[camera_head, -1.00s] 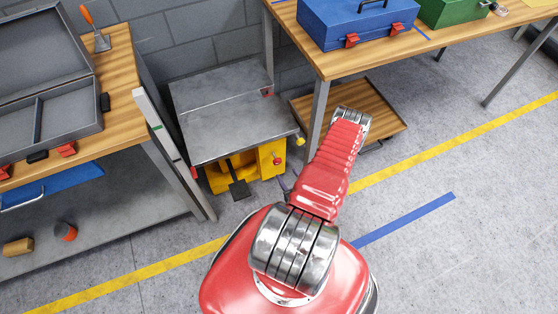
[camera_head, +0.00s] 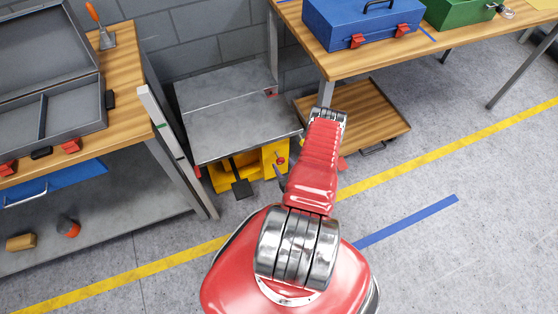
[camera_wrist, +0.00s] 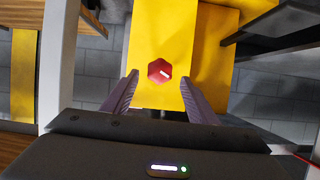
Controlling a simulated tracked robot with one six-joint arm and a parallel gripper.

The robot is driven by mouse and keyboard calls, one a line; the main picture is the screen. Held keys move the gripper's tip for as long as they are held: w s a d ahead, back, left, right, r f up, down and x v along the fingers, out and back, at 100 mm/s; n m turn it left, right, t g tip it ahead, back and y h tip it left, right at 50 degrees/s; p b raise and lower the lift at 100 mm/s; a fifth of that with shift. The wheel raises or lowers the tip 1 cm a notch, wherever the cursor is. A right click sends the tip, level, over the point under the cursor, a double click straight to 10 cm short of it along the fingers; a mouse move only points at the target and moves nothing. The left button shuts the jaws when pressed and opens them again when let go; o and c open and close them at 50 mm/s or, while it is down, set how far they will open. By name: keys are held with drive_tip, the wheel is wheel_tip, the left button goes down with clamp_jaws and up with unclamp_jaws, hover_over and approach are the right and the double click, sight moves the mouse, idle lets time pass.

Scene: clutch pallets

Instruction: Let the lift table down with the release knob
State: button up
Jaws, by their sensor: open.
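The lift table (camera_head: 235,112) stands between the two benches, with a bare grey top above a yellow base (camera_head: 220,178). My gripper (camera_wrist: 158,75) is open and empty. Its fingers appear on either side of the knob, with visible gaps; I cannot tell the remaining depth. In the head view the gripper is mostly hidden by my arm.
A black pedal (camera_head: 241,188) sticks out low at the lift table's front. A left workbench (camera_head: 135,88) holds an open grey case. A right workbench (camera_head: 345,68) bears toolboxes, with a low wooden platform (camera_head: 375,115) beneath. The floor in front is clear.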

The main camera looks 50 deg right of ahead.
sight(281, 162)
drive_tip(key=shift+x, duration=2.8)
drive_tip(key=shift+c, duration=0.5)
drive_tip(key=shift+a, duration=0.1)
drive_tip(key=c, duration=1)
